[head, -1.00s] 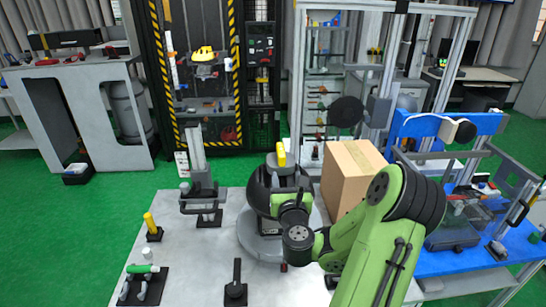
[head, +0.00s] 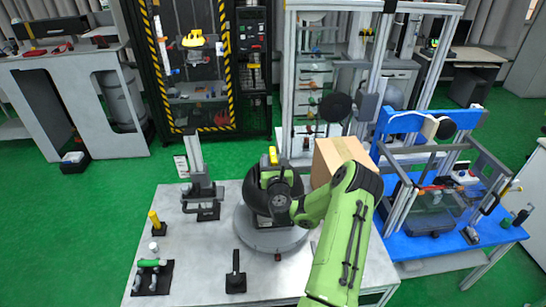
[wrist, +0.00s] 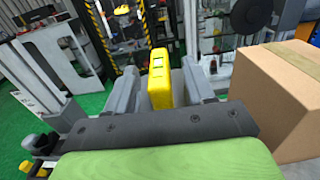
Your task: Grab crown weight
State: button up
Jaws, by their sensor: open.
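A yellow block, which I take for the crown weight (head: 273,155), shows at the top of a dark rounded helmet-like body (head: 252,198) on a round grey stand (head: 270,237). In the wrist view the yellow block (wrist: 160,78) stands upright between the two grey fingers of my gripper (wrist: 158,88). The fingers are apart, and I see a gap on at least the right side of the block. I cannot tell whether either finger touches it. The block's lower part is hidden behind my gripper. My green arm covers part of the helmet in the head view.
A cardboard box (head: 336,158) stands close right of the stand, and large at right in the wrist view. A grey upright fixture (head: 200,180) is at left on the grey table (head: 190,270). A blue bench (head: 440,246) with a frame stands at right.

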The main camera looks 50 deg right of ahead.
jog(key=shift+r+p+x, duration=0.25)
jog(key=shift+p+x, duration=0.25)
jog(key=shift+x, duration=0.7)
jog(key=shift+w+d+f, duration=0.1)
jog(key=shift+f, duration=0.05)
grip_shut()
